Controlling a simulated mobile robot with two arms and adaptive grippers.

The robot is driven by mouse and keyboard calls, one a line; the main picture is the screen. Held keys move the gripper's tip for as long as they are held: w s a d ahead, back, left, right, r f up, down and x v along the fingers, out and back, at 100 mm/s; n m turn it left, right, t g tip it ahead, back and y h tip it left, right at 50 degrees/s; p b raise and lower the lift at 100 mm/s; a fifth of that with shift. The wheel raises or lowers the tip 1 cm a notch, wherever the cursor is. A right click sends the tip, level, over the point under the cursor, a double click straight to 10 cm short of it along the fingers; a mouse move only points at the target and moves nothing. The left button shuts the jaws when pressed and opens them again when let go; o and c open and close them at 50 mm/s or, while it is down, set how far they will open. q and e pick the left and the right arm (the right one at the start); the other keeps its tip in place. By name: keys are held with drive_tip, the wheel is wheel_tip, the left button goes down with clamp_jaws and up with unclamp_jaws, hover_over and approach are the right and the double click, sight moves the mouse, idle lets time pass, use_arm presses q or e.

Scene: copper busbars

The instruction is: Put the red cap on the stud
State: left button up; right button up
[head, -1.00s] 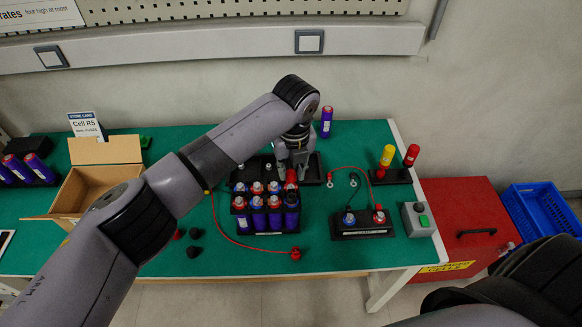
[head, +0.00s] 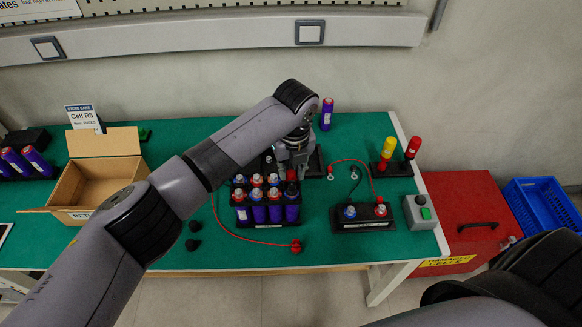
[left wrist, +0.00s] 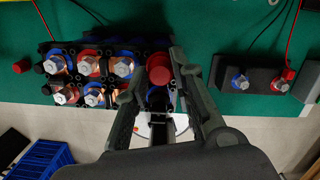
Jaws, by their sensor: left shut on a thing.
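My left gripper (head: 291,172) is at the back right corner of the rack of purple cells (head: 259,214). In the left wrist view its fingers (left wrist: 162,88) are shut on a red cap (left wrist: 158,68), above the right end of the rack's row of bolted terminals. In the head view the cap is mostly hidden by the gripper. The stud under the cap is hidden, so I cannot tell whether the cap is seated. My right gripper is out of view.
A block with a blue and a red terminal (head: 362,217) stands right of the rack. Black caps (head: 194,226), an open cardboard box (head: 93,186), a stand with yellow and red pieces (head: 391,170) and a grey button box (head: 420,213) are around.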

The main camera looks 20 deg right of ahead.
sight(291, 173)
use_arm(q)
drive_tip(key=shift+f, duration=0.15)
drive_tip(key=o, duration=1)
wheel_tip(291, 173, up, 6)
drive_tip(key=p, duration=0.5)
drive_tip(key=shift+p, duration=0.35)
